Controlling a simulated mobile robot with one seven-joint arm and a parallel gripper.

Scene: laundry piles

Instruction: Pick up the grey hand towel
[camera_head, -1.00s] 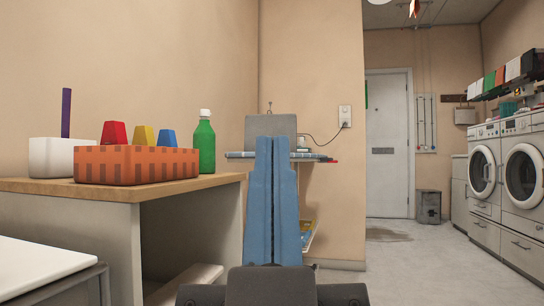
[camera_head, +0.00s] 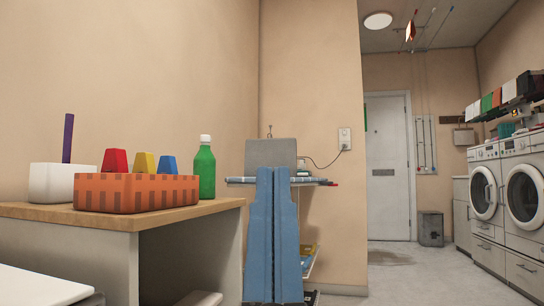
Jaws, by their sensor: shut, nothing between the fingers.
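My gripper (camera_head: 272,172) stands upright in the lower middle, its two long blue fingers pressed together and empty; its base is below the picture. A flat grey piece (camera_head: 272,152) shows just above and behind the fingertips, over a small shelf and below a hook on the wall. Its lower part is hidden by the fingers, and I cannot tell whether it is the grey hand towel. Another greyish hanging piece (camera_head: 464,138) is far off at the right. I cannot tell if it is cloth.
A table (camera_head: 90,217) at left bears a white box (camera_head: 52,183), an orange basket (camera_head: 135,193) and a green bottle (camera_head: 204,170). Washing machines (camera_head: 520,195) line the right.

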